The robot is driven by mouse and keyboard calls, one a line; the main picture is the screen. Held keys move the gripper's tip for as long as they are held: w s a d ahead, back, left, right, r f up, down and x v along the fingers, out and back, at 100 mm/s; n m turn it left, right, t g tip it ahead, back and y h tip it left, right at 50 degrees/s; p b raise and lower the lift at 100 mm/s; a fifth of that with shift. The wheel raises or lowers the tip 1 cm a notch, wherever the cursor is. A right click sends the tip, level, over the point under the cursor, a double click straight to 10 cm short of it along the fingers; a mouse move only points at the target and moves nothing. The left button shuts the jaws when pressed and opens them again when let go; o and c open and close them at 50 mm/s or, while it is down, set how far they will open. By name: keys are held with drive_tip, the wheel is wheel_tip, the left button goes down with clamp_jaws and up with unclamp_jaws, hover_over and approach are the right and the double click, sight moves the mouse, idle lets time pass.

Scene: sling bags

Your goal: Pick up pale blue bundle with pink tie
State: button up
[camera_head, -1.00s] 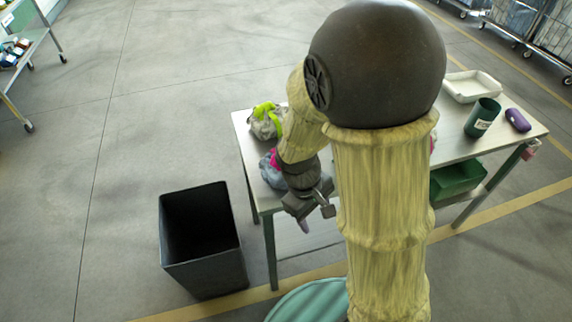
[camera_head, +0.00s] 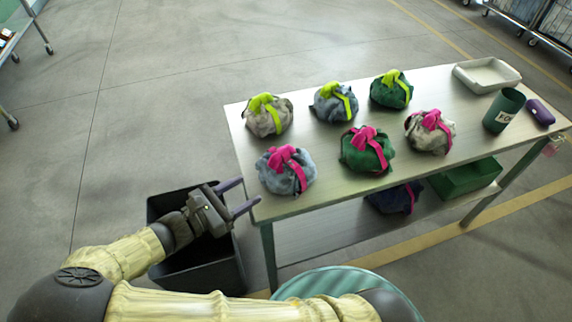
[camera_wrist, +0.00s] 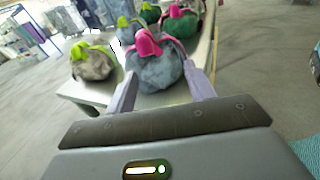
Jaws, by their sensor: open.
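The pale blue bundle with a pink tie (camera_head: 286,172) sits at the near left corner of the table. In the wrist view the same bundle (camera_wrist: 154,70) lies ahead, between the fingers in the picture. My gripper (camera_head: 242,197) is open and empty, just off the table's left end, its fingers pointing toward the bundle. In the head view the fingers are apart from the bundle, with one near the table's corner. The open fingers also show in the wrist view (camera_wrist: 162,88).
Other bundles share the table (camera_head: 228,112): grey with lime tie (camera_head: 268,118), blue-grey with lime tie (camera_head: 333,103), green with pink tie (camera_head: 366,152). A tray (camera_head: 487,76) and dark green cup (camera_head: 503,110) stand right. A black bin (camera_head: 222,262) is below my gripper.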

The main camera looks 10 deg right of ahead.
sight(271, 159)
drive_tip(key=a+t, duration=0.1)
drive_tip(key=a+n+t, duration=0.1)
drive_tip(key=a, duration=0.1)
drive_tip(key=shift+r, duration=0.4)
drive_tip(key=shift+d, duration=0.1)
drive_tip(key=x, duration=1.2)
drive_tip(key=shift+w, duration=0.15)
drive_tip(key=shift+d, duration=0.1)
drive_tip(key=shift+p+x, duration=0.5)
drive_tip(key=shift+x, duration=2.05)
